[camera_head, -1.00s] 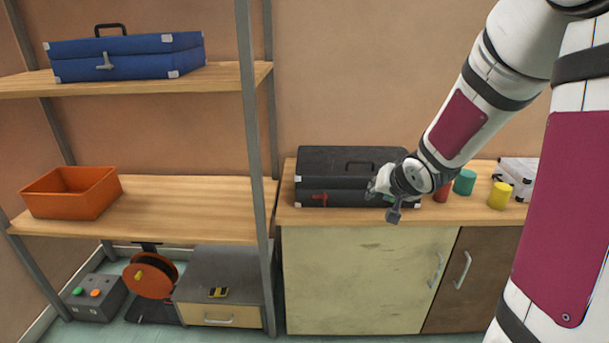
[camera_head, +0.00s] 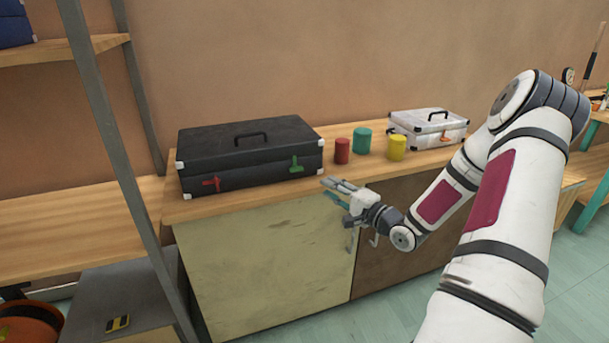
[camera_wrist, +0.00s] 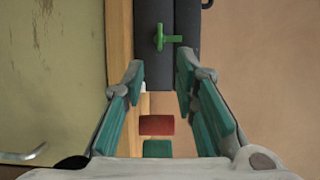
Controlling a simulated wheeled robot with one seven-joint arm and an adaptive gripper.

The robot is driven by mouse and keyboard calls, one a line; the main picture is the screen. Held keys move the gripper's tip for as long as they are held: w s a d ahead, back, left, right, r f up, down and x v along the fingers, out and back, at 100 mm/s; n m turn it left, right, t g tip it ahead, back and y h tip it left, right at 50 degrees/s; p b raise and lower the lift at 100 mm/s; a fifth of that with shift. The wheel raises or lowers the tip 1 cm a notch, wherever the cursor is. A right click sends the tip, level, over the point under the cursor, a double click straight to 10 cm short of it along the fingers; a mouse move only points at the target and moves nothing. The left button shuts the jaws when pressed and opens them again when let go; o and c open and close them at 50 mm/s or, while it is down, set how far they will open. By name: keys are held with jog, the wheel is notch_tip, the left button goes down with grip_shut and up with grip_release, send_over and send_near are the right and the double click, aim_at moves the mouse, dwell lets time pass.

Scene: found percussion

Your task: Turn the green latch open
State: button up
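The green latch (camera_head: 295,164) is on the front of the black case (camera_head: 245,135), near its right end, and stands upright there. A red latch (camera_head: 211,184) is at the case's left end.
Red (camera_head: 342,150), teal (camera_head: 362,140) and yellow (camera_head: 397,147) cylinders stand right of the case on the counter (camera_head: 180,208). A white case (camera_head: 428,128) is farther right. A metal shelf post (camera_head: 110,130) rises at left. Open floor lies at right.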

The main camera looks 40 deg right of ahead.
aim_at(299, 170)
jog(key=w+b, duration=0.1)
jog(key=w, duration=0.3)
jog(key=w+a+b, duration=0.1)
jog(key=w, duration=0.3)
jog(key=w+b, duration=0.1)
jog(key=w, duration=0.3)
jog(key=shift+w+a, duration=0.25)
jog(key=shift+w, duration=0.05)
grip_shut()
